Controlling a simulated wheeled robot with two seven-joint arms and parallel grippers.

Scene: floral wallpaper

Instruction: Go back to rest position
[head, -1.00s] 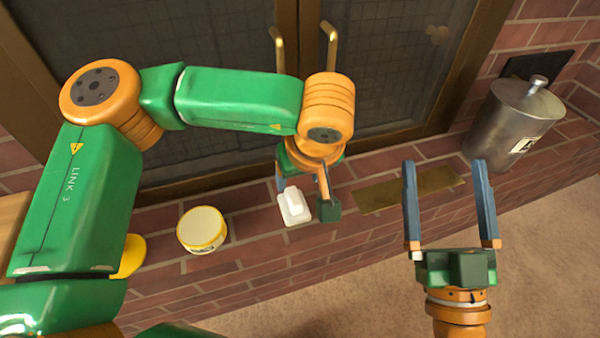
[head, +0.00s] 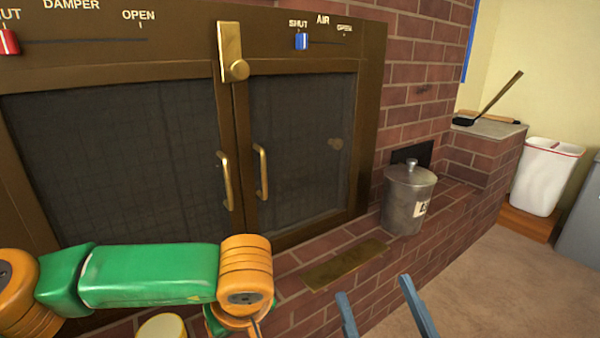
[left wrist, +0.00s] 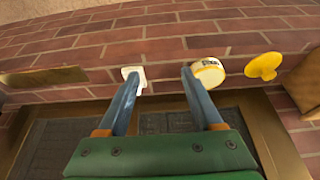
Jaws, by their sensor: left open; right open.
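My right gripper (head: 384,306) shows at the bottom of the head view, its two blue fingers spread apart and empty. My left arm reaches across the lower left of the head view, and its gripper is mostly below the frame. In the left wrist view my left gripper (left wrist: 158,88) is open, with bare brick between its fingers. A small white object (left wrist: 134,76) is by the left fingertip, and a yellow-rimmed round tub (left wrist: 208,72) is by the right fingertip. I cannot tell whether the fingers touch them. The tub's lid (head: 162,327) peeks in at the bottom of the head view.
A brick ledge (head: 300,320) runs below the fireplace doors (head: 160,150). A lidded metal canister (head: 408,198) stands on it, with a flat brass plate (head: 345,265) nearby. A yellow object (left wrist: 263,66) lies beyond the tub. A white bin (head: 545,178) stands at right; carpet between is clear.

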